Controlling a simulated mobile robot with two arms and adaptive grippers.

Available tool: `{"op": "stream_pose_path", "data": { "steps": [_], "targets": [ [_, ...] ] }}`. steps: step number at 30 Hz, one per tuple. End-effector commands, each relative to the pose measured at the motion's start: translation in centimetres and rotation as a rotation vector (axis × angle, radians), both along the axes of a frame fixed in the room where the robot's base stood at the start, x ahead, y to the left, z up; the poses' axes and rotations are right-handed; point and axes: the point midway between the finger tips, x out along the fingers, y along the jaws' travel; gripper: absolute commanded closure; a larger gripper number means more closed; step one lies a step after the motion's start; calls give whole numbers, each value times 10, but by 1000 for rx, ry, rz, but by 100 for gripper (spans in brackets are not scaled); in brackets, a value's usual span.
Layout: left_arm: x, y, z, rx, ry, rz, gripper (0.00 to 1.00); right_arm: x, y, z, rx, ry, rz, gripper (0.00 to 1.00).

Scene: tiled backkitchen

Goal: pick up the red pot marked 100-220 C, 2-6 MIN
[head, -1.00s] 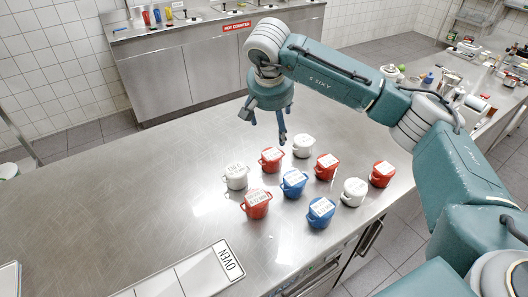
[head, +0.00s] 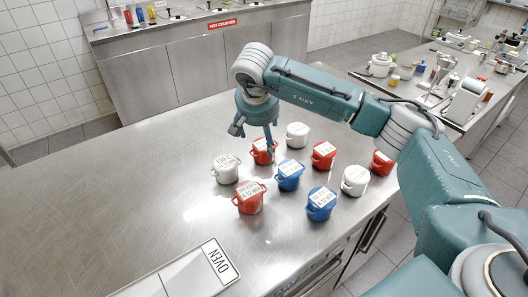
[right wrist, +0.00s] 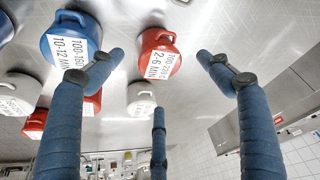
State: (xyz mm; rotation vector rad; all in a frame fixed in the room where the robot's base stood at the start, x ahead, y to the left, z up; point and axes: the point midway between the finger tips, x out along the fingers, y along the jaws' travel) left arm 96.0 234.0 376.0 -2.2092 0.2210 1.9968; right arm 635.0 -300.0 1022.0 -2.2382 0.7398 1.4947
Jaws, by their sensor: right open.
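The red pot marked 100-220 C, 2-6 MIN (head: 260,157) stands upright in the back row of pots on the steel counter. My left gripper is not in view.
A blue pot (head: 289,178), a white pot (head: 226,172) and another white pot (head: 297,136) stand close around it. Several more pots stand to the front and right. The steel counter (head: 110,205) is bare at left. An OVEN panel (head: 190,275) lies at the front.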

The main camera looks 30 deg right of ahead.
Motion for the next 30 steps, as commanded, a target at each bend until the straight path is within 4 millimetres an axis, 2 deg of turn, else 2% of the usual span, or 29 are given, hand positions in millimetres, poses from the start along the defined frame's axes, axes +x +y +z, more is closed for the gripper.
{"op": "stream_pose_path", "data": {
  "steps": [3,8,13,17,26,30],
  "targets": [
    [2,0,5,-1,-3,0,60,4,-3,-13,0,2,1,22],
    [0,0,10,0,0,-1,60,7,-6,-22,1,3,0,22],
    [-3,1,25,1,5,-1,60,14,-13,-44,0,6,0,22],
    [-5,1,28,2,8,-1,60,20,-16,-60,0,4,-1,22],
    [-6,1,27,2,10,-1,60,22,-18,-66,0,0,1,22],
    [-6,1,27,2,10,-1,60,22,-18,-66,0,0,1,50]
  ]
}}
